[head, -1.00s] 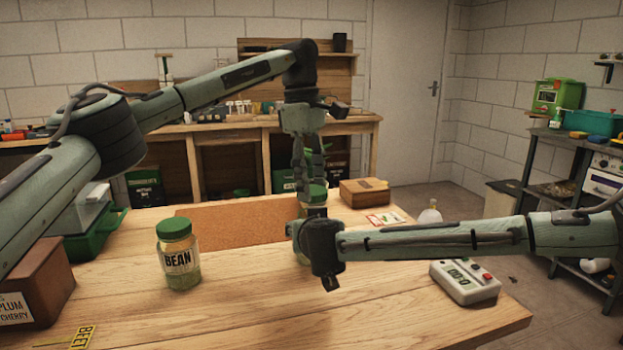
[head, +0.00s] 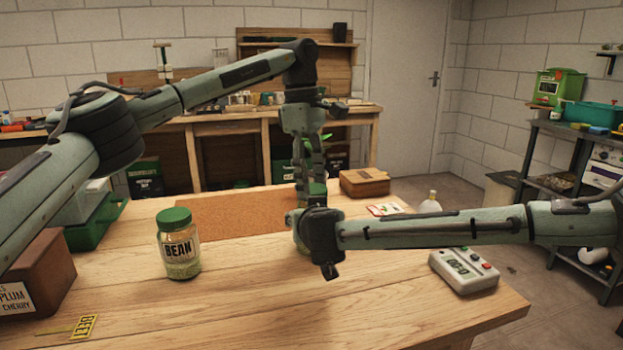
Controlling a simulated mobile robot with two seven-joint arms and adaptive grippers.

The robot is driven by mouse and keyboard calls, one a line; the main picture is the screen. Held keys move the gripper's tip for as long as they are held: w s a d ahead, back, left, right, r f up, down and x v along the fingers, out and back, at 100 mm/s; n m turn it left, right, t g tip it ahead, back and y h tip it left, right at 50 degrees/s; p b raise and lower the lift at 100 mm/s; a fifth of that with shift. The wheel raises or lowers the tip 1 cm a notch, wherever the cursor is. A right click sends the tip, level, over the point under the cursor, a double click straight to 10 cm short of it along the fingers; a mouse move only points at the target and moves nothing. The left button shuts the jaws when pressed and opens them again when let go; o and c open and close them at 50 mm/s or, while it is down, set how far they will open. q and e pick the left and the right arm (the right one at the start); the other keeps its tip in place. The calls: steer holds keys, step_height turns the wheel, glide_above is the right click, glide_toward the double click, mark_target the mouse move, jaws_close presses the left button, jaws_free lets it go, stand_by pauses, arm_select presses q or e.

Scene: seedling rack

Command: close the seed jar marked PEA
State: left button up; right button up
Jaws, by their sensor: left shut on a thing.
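My left gripper (head: 312,176) points down from above and is shut on a green lid (head: 317,189). The lid is at the top of a jar that stands on the wooden table. My right wrist hides most of this jar; only a sliver of its glass (head: 302,249) shows, and its label cannot be read. My right arm comes in from the right, and its wrist is in front of the jar. The fingers of my right gripper are hidden. Whether the lid is seated on the rim cannot be seen.
A lidded BEAN jar (head: 178,245) stands upright at the left. A PLUM CHERRY box (head: 38,272) and green tray (head: 95,235) are farther left. A cork mat (head: 225,215), small wooden box (head: 364,183) and white timer (head: 465,270) are also on the table. The front middle is clear.

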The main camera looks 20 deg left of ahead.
arm_select(q)
steer(key=shift+f, duration=0.55)
steer(key=m, duration=0.3)
steer(key=shift+w, duration=0.1)
steer(key=m, duration=0.5)
steer(key=shift+g+y, duration=0.3)
steer(key=shift+g, duration=0.1)
steer(key=m, duration=0.4)
steer(key=shift+d, duration=0.1)
steer(key=m, duration=0.5)
steer(key=shift+y, duration=0.4)
steer(key=o, duration=0.7)
